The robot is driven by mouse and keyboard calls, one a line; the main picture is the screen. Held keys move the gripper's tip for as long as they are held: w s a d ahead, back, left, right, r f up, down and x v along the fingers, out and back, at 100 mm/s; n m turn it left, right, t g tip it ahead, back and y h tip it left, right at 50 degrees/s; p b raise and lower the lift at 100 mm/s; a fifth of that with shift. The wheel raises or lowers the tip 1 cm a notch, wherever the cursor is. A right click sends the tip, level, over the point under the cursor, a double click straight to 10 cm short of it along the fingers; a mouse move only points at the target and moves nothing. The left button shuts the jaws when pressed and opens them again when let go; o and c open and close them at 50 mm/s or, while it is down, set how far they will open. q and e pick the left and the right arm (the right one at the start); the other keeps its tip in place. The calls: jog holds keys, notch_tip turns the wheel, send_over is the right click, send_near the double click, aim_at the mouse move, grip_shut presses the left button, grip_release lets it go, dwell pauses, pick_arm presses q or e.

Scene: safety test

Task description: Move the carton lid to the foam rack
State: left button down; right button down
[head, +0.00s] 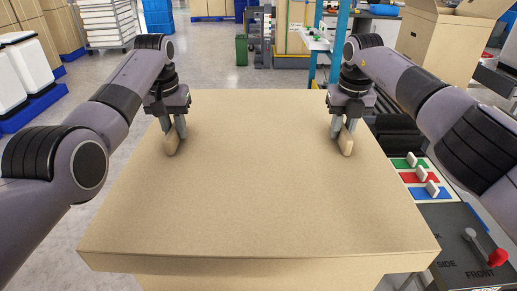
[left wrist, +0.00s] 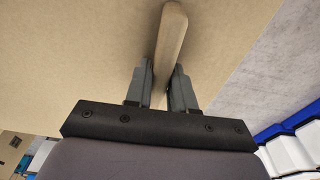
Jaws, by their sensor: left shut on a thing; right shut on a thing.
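The carton lid (head: 258,185) is a wide, flat tan cardboard lid with a folded-down rim, in front of me in the head view. A tan carton body (head: 260,281) shows under its near edge; I cannot tell whether the lid rests on it or hangs just above. My left gripper (head: 172,128) is shut on the lid's left handle (head: 172,143), an upright tan bar. The left wrist view shows this handle (left wrist: 170,35) between the fingers (left wrist: 162,85). My right gripper (head: 346,126) is shut on the right handle (head: 347,144). I cannot make out the foam rack for certain.
At the right stand a panel of green, red and blue strips with white levers (head: 420,177) and a dark panel with a red knob (head: 497,257). A large open box (head: 430,45) is at the back right. White containers on blue bases (head: 25,75) stand at the left; grey floor lies between.

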pick_arm(q)
jog(key=shift+r+p, duration=0.3)
jog(key=shift+r, duration=0.35)
pick_arm(e)
jog(key=shift+r, duration=0.65)
